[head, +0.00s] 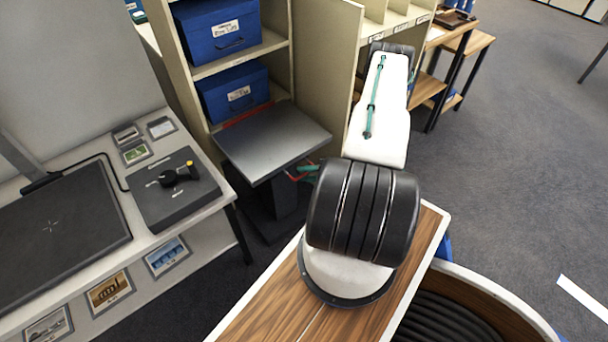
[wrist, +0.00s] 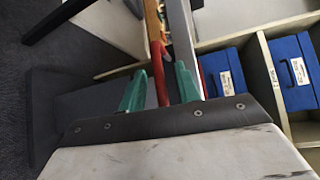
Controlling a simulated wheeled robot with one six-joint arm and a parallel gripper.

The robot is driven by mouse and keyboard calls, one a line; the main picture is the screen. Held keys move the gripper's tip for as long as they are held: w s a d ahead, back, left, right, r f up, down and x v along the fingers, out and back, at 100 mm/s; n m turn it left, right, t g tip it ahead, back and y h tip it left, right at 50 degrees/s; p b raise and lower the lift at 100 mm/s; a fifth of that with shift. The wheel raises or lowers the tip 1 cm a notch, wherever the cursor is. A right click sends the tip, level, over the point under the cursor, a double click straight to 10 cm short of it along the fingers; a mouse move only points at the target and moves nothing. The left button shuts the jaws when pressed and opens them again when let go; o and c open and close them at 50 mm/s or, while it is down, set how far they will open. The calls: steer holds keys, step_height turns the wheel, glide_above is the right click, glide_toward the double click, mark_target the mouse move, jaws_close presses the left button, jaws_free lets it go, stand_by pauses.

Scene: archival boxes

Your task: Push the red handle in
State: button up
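A slim red bar, which looks like the red handle (wrist: 161,80), shows between my fingers in the wrist view. In the head view a bit of red (head: 293,175) shows under the right edge of the grey platform (head: 270,138), beside my fingertips. My gripper (wrist: 160,88) has two teal fingers spread apart, one on each side of the red bar. I cannot tell whether they touch it. In the head view my gripper (head: 308,170) is mostly hidden behind my arm. A second red strip (head: 247,115) runs along the platform's back edge.
A beige shelf (head: 283,40) with blue boxes (head: 233,92) stands behind the platform. A desk (head: 105,170) with a black control box (head: 173,188) is at left. Dark carpet (head: 500,150) is clear at right.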

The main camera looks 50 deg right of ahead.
steer(key=v, duration=0.7)
steer(key=shift+d, duration=0.2)
steer(key=shift+s, duration=0.1)
